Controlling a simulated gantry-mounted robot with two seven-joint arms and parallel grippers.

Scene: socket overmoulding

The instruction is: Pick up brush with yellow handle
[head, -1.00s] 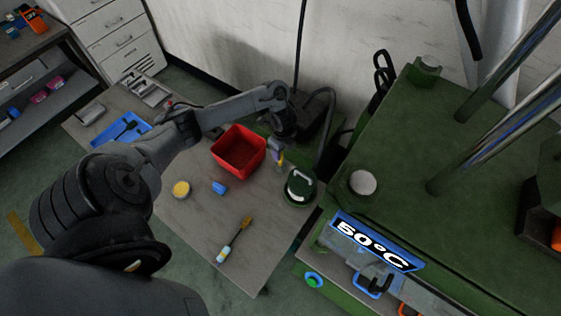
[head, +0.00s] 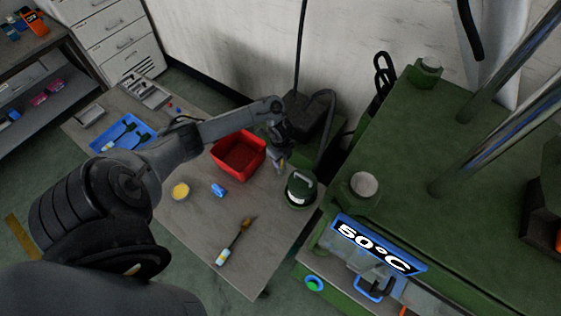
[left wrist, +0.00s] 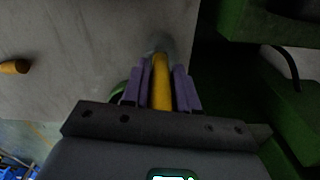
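My left gripper (head: 280,166) is beside the red bin, just left of the green pot, above the table. In the left wrist view its purple fingers (left wrist: 161,88) sit close on both sides of a yellow brush handle (left wrist: 161,80) and appear shut on it. The far end of this brush is blurred and greyish. My right gripper is not in view.
A red bin (head: 222,163), green pot (head: 301,196), blue block (head: 218,190) and yellow-topped round tub (head: 180,191) stand on the grey table (head: 195,235). A blue tray (head: 104,139) lies at the left. A large green machine (head: 400,170) stands at the right.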

